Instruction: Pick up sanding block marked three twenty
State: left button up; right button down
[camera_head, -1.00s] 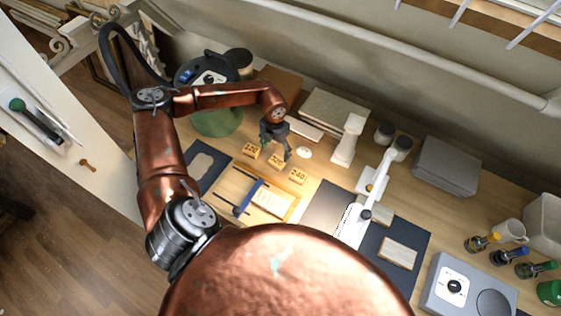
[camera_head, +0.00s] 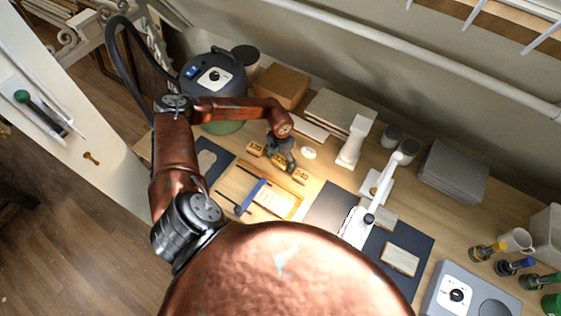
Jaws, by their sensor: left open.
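The right one seems to read 240; the other markings are too small to read surely. My left gripper (camera_head: 281,157) points down over the middle block with its fingers apart, and partly hides it. I cannot tell whether the fingers touch it. My right gripper is not in view.
A wooden frame with a blue bar (camera_head: 253,193) lies in front of the blocks. A dark vacuum (camera_head: 212,77) is behind left. A white lamp-like arm (camera_head: 383,187) stands right.

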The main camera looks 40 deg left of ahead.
aim_at(281, 160)
pick_arm(q)
jog(key=shift+c, duration=0.2)
jog(key=c, duration=1.2)
jog(key=shift+c, duration=0.2)
jog(key=shift+r, duration=0.1)
jog(key=shift+r, duration=0.5)
notch_tip(281, 160, up, 2)
jog(key=shift+s+d+r+b, duration=0.1)
jog(key=shift+r+b, duration=0.05)
jog(key=shift+b, duration=0.4)
jog(key=s+d+r+b, duration=0.1)
jog(key=s+d+r, duration=0.1)
jog(key=s+r, duration=0.2)
jog(key=s+d+r+b, duration=0.1)
jog(key=s+d+r, duration=0.2)
jog(key=s+r, duration=0.2)
jog(key=shift+s+d+r, duration=0.25)
jog(key=shift+s+r, duration=0.05)
jog(key=shift+s, duration=1.55)
